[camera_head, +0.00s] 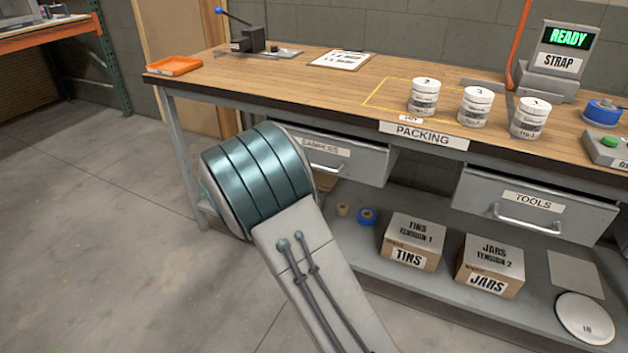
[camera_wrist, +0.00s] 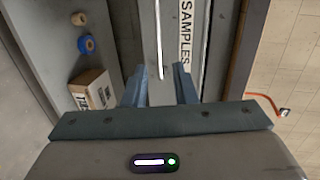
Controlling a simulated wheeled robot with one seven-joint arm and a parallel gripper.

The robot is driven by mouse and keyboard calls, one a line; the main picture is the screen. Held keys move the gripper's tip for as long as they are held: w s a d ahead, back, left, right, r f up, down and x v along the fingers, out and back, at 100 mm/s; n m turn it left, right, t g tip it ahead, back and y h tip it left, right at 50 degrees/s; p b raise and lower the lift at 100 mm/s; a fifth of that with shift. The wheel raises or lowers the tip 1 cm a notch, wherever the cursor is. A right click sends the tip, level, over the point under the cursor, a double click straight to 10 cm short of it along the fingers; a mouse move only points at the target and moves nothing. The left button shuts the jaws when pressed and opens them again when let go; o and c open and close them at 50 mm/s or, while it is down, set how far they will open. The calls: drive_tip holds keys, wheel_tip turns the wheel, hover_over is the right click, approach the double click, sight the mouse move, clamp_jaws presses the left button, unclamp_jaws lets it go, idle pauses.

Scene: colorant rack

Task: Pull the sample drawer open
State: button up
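The samples drawer (camera_head: 365,165) hangs under the left part of the bench, its label partly covered by my arm in the head view. In the wrist view the drawer front (camera_wrist: 205,45) appears turned sideways, with its SAMPLES label (camera_wrist: 186,32) and a bright bar handle (camera_wrist: 159,40). My gripper (camera_wrist: 160,75) is open, with a finger on each side of the handle's line in the picture. I see no finger touching the handle, and the depth between them is hard to tell. In the head view my gripper is hidden behind my arm. I cannot tell whether the drawer is fully shut.
The tools drawer (camera_head: 540,205) is to the right. The lower shelf (camera_head: 400,280) holds a tins box (camera_head: 412,240), a jars box (camera_head: 489,265) and tape rolls (camera_head: 367,216). Stacked tins (camera_head: 424,97) stand on the bench top (camera_head: 270,85). The floor at left is clear.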

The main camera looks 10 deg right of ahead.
drive_tip(key=shift+m+h, duration=0.4)
drive_tip(key=x, duration=0.4)
drive_tip(key=b+x, duration=0.1)
drive_tip(key=x, duration=0.4)
drive_tip(key=b+x, duration=0.1)
drive_tip(key=x, duration=0.4)
drive_tip(key=shift+s+f, duration=0.15)
drive_tip(key=shift+f, duration=0.25)
drive_tip(key=shift+c, duration=0.4)
clamp_jaws()
